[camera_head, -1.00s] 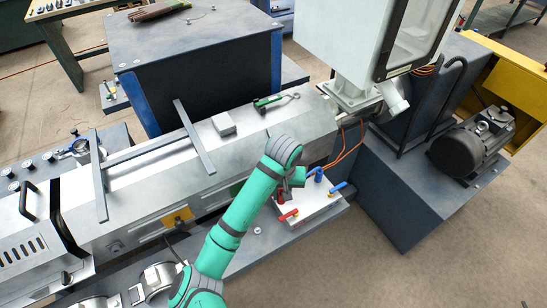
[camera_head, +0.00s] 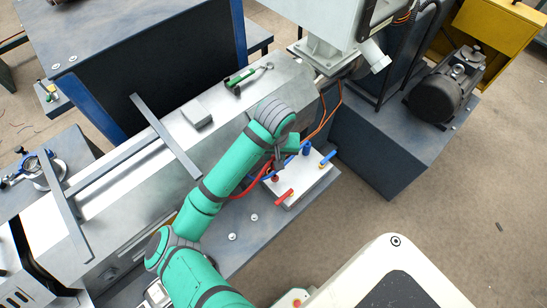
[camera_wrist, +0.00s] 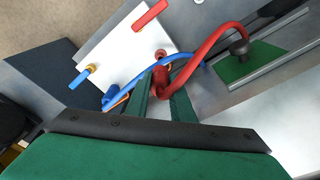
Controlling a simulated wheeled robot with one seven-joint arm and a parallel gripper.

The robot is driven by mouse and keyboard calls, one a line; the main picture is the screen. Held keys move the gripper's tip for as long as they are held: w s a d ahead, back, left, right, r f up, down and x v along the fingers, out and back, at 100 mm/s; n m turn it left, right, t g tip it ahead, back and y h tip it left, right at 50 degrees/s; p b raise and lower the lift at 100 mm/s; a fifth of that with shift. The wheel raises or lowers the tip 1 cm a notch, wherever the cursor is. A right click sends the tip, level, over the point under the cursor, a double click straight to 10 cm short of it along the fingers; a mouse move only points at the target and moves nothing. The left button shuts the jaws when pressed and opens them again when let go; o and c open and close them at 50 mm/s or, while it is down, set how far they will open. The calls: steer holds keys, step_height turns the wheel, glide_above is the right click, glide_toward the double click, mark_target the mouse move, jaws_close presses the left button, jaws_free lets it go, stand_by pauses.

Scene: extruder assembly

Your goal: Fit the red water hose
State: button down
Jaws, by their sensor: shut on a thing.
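The red water hose (camera_wrist: 213,43) arcs in the wrist view from a dark fitting on the machine's green panel (camera_wrist: 250,62) to my gripper (camera_wrist: 164,82). My gripper is shut on the hose's red end, beside the white manifold block (camera_wrist: 125,42). Whether that end is seated on a port is unclear. In the head view, the red hose (camera_head: 247,190) runs beside my arm to the white block (camera_head: 302,178), and my gripper (camera_head: 277,164) is partly hidden by my wrist.
A blue hose (camera_wrist: 189,56) runs close by my fingers. A green-handled tool (camera_head: 241,77) lies on the barrel cover. The floor right of the block is clear.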

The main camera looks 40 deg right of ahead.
steer(key=shift+s+f, duration=0.15)
steer(key=shift+f, duration=0.4)
glide_above(275, 175)
steer(key=shift+s+a+f, duration=0.15)
steer(key=shift+f, duration=2.25)
steer(key=shift+f, duration=1.05)
steer(key=c, duration=1.5)
jaws_free()
steer(key=shift+o, duration=0.2)
steer(key=shift+r, duration=0.1)
step_height(275, 175, up, 11)
steer(key=s, duration=0.1)
steer(key=shift+a+f, duration=0.2)
steer(key=shift+a, duration=0.2)
